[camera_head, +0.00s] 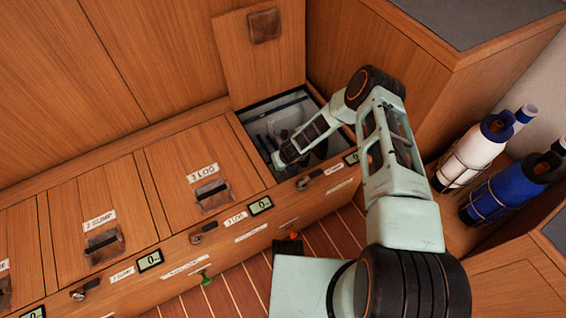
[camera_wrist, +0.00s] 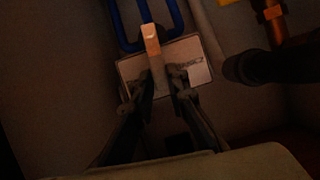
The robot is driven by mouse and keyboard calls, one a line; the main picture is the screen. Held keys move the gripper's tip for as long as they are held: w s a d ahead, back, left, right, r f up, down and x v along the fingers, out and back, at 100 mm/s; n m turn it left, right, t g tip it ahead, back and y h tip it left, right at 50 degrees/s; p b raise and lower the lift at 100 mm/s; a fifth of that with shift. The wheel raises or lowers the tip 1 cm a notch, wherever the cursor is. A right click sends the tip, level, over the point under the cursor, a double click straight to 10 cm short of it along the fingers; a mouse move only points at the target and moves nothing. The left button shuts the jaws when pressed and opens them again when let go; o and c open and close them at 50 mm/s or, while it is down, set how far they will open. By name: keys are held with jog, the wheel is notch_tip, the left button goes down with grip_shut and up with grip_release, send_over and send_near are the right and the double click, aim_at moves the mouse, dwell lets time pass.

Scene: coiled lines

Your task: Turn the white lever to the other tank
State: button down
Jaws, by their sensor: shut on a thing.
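The white lever (camera_wrist: 151,42) shows in the wrist view as a narrow pale bar, lit orange at its upper end. It stands in front of a pale plate (camera_wrist: 195,57) with a dark marking that I cannot read. My gripper (camera_wrist: 164,78) has its two dark fingers on either side of the lever's lower part and is shut on it. Blue piping (camera_wrist: 126,30) runs above the plate. In the head view my arm reaches down into the open locker (camera_head: 243,116); the lever cannot be made out there.
The raised lid (camera_head: 265,65) stands behind the locker. Closed hatches (camera_head: 190,155) with latches lie to its left. White (camera_head: 472,155) and blue (camera_head: 505,190) bottles stand at right. In the wrist view, a brass fitting (camera_wrist: 275,20) and dark pipe (camera_wrist: 260,68) lie to the lever's right.

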jog(key=shift+a+m, duration=0.25)
jog(key=shift+m, duration=0.15)
jog(key=c, duration=1.9)
grip_release()
jog(key=shift+r, duration=0.1)
jog(key=v, duration=1.2)
jog(key=shift+s+a, duration=0.1)
jog(key=shift+s, duration=0.05)
jog(key=shift+c, duration=0.6)
